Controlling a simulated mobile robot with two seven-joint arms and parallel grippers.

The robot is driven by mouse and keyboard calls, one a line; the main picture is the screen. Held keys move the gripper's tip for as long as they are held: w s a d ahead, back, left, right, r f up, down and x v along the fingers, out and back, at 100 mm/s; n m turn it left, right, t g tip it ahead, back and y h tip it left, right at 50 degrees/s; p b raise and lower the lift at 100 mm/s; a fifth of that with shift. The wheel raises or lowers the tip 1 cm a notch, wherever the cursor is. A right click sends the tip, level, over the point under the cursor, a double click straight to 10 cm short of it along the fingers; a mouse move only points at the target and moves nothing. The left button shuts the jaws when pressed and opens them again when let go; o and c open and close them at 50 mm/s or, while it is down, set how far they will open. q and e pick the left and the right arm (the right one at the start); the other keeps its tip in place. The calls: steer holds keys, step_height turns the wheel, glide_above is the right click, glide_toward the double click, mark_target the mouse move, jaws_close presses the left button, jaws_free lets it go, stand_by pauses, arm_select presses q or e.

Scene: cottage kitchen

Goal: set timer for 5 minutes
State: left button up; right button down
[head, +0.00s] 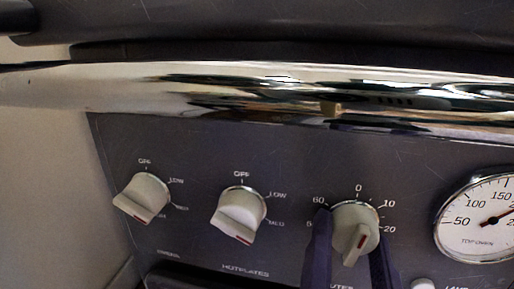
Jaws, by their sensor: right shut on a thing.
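The timer knob (355,231) is a cream dial on the dark control panel, right of the middle of the head view. Its scale shows 0 at the top, 10 and 20 on the right and 60 on the left. Its grip bar, with a red mark, points downward and slightly right. My right gripper (348,255) comes in from below, with one dark finger on each side of the knob, shut on it. The fingers hide part of the scale and the label under the knob. My left gripper is not in view.
Two similar cream knobs, the left one (142,198) and the hotplates one (239,213), sit to the left. A round temperature gauge (480,238) is at the right edge. A shiny chrome rail (230,90) crosses above the panel. A small pale button (424,284) is at the bottom.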

steer(key=shift+r+m+p, duration=0.2)
steer(key=shift+m+p, duration=0.5)
steer(key=shift+m, duration=0.3)
steer(key=shift+f+m+p, duration=0.1)
steer(key=shift+m+p, duration=0.2)
steer(key=shift+m, duration=0.3)
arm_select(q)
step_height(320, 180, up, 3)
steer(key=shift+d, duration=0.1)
arm_select(e)
steer(key=shift+f, duration=0.1)
steer(key=shift+c, duration=1.5)
jaws_free()
steer(key=shift+s+a, duration=0.2)
steer(key=shift+s, duration=0.3)
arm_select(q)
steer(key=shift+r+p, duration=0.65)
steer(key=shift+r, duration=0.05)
arm_select(e)
steer(key=v, duration=0.9)
